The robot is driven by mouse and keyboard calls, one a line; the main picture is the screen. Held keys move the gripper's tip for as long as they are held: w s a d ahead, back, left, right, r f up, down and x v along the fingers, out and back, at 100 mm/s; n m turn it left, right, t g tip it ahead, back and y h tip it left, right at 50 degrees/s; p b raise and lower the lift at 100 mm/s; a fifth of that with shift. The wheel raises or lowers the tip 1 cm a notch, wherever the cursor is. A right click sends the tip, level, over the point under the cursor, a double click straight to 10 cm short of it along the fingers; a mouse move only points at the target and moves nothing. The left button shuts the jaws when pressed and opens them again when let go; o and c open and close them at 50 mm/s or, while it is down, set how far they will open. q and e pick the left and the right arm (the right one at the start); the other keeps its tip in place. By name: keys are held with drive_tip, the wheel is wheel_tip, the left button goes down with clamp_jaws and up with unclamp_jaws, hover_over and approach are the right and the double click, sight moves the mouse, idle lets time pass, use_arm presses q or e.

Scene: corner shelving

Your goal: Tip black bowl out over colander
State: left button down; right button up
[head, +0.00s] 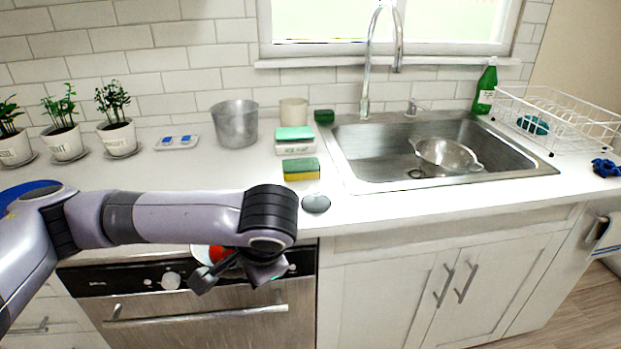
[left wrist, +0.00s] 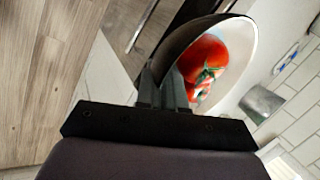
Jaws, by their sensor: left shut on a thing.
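The metal colander (head: 446,155) sits in the steel sink at the right of the head view and looks empty. My left gripper (head: 236,272) is in front of the counter, above the oven front, well left of the colander. It is shut on the rim of the black bowl, which has a pale inside; the wrist view shows the bowl (left wrist: 242,45) beyond the fingers (left wrist: 172,92). Red tomatoes (left wrist: 204,62) lie in the bowl. In the head view my arm hides most of the bowl (head: 201,254). My right gripper is not in view.
The faucet (head: 366,60) arches over the sink (head: 370,160). A green-yellow sponge (head: 300,169), a grey disc (head: 316,204), a metal pot (head: 235,124) and potted plants (head: 116,118) stand on the counter. A white dish rack (head: 560,118) and a green bottle (head: 486,88) are right of the sink.

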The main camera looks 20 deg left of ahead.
use_arm(q)
drive_tip(key=s+d+f+n+g, duration=0.1)
drive_tip(key=d+f+n, duration=0.1)
drive_tip(key=f, duration=0.5)
drive_tip(key=s+d+f+n+g+y, duration=0.1)
drive_tip(key=d+f+n+g, duration=0.1)
drive_tip(key=f+n, duration=0.2)
wheel_tip(320, 180, down, 3)
drive_tip(key=shift+s+f, duration=0.1)
drive_tip(key=shift+s, duration=0.05)
drive_tip(key=shift+d+r+p, duration=0.2)
drive_tip(key=shift+r+p, duration=0.1)
drive_tip(key=shift+r, duration=0.05)
